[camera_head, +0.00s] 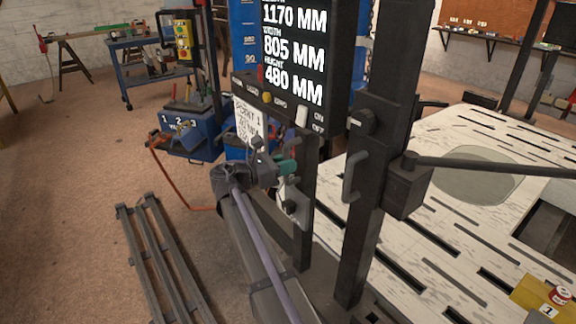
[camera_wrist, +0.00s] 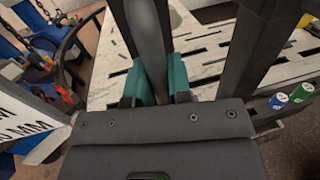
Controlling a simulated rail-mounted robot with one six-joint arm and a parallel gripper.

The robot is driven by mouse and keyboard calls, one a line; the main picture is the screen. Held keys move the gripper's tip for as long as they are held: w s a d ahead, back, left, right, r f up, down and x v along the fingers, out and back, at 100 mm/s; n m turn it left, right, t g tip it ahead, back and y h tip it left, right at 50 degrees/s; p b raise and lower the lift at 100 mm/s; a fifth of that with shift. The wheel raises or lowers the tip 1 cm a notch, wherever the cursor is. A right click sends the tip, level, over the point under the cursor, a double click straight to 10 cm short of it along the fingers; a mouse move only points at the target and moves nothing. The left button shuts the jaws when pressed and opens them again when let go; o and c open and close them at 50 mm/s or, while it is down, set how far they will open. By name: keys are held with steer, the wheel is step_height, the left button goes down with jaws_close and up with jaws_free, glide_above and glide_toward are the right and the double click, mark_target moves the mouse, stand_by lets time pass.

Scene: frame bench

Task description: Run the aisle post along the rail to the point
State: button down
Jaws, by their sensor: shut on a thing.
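My gripper (camera_head: 287,166) has green fingertips and is beside the dark post (camera_head: 306,185) under the display panel. In the wrist view my gripper (camera_wrist: 160,85) is shut on a grey upright bar (camera_wrist: 149,45), which looks like a post's handle. Its lower end is hidden between the fingers. A second dark post (camera_head: 372,190) with a grey handle (camera_head: 350,178) stands to the right. I cannot tell which one is named the aisle post. A white card (camera_head: 247,125) reading "POINT 1" is behind my gripper. The rail is not clear in either view.
The display panel (camera_head: 295,50) reads 1170, 805 and 480 MM. A white slotted bench (camera_head: 445,225) fills the right, with a dark bar (camera_head: 490,164) across it. A slatted grey rack (camera_head: 160,260) lies on the floor at left. A blue cart (camera_head: 140,75) is farther back.

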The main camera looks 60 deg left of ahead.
steer(key=c, duration=1.1)
jaws_free()
steer(key=s, duration=0.3)
steer(key=s+a, duration=0.1)
steer(key=s, duration=0.6)
steer(key=shift+s+a, duration=0.15)
steer(key=shift+s, duration=0.25)
